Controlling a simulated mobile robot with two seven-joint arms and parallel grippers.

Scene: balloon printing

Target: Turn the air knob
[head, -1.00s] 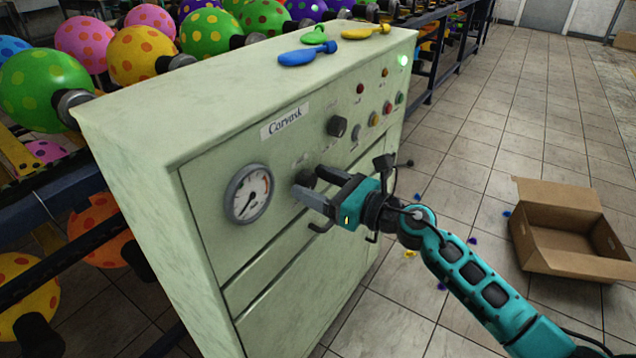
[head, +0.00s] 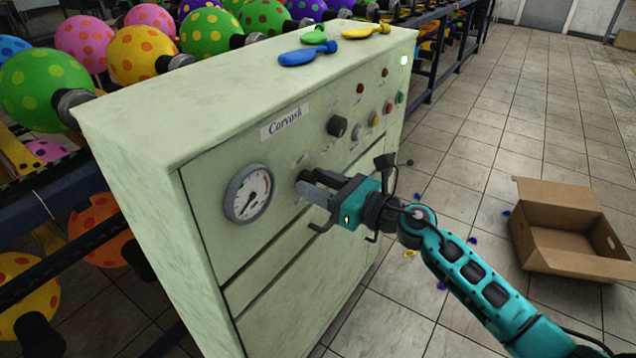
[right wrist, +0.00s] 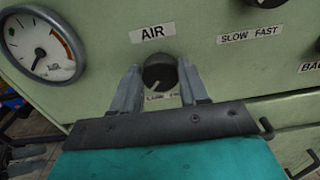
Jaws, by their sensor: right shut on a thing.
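The air knob (right wrist: 160,72) is a dark round knob under the AIR label in the right wrist view, on the front of a pale green cabinet (head: 270,245). Its pale pointer mark points down and slightly left. My right gripper (right wrist: 162,84) has one finger on each side of the knob and is shut on it. In the head view my right gripper (head: 312,186) reaches the panel just right of the gauge, and its fingers largely cover the knob.
A round pressure gauge (head: 248,194) is left of the knob. Another dark knob (head: 337,126) and several coloured buttons sit up and right. Balloons (head: 285,58) lie on the cabinet top. An open cardboard box (head: 570,230) stands on the floor at right.

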